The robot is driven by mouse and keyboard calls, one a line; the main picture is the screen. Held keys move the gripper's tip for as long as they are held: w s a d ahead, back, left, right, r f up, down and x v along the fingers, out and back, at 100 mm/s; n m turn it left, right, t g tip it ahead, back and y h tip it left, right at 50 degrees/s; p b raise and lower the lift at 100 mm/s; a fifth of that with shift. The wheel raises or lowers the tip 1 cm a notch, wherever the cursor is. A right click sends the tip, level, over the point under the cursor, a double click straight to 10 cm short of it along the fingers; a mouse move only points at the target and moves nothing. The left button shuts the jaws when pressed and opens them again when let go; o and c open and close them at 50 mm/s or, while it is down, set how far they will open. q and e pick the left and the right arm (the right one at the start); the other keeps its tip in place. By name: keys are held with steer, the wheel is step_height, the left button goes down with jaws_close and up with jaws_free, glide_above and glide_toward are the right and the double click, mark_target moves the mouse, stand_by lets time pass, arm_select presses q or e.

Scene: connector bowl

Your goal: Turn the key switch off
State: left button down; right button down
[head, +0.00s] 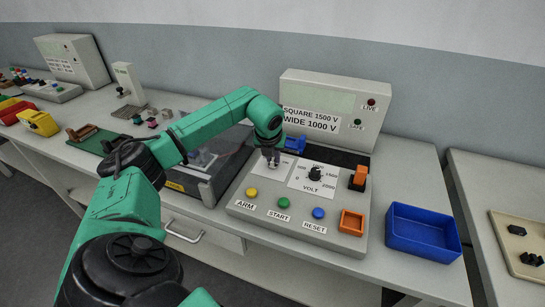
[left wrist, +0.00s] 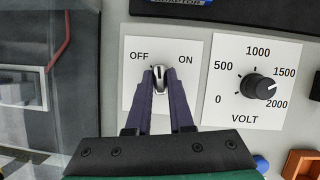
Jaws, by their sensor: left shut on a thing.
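The key switch is a small metal key (left wrist: 160,73) on a white plate (left wrist: 133,62) marked OFF on the left and ON on the right. In the left wrist view my left gripper (left wrist: 160,76) has its two dark fingers on either side of the key, shut on it. The key stands roughly upright between the two words; its exact angle is hard to tell. In the head view my left gripper (head: 271,156) is over the key plate, and it hides the key. My right gripper is in neither view.
Right of the key plate is the VOLT dial (left wrist: 260,88), also in the head view (head: 315,173). ARM (head: 252,192), START (head: 283,202) and RESET (head: 318,213) buttons line the front. An orange tray (head: 351,222) and blue bin (head: 422,233) are at the right. A display box (head: 335,88) stands behind.

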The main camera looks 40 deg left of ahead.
arm_select(q)
steer(key=n, duration=0.1)
steer(key=n+y, duration=0.1)
steer(key=n, duration=0.1)
steer(key=shift+w+r+n+g, duration=0.1)
steer(key=shift+w+n+g, duration=0.05)
steer(key=shift+n+g, duration=0.15)
steer(key=shift+n+g+y, duration=0.5)
steer(key=shift+n+g, duration=0.1)
steer(key=shift+n, duration=1.1)
steer(key=c, duration=0.8)
jaws_free()
steer(key=shift+d, duration=0.1)
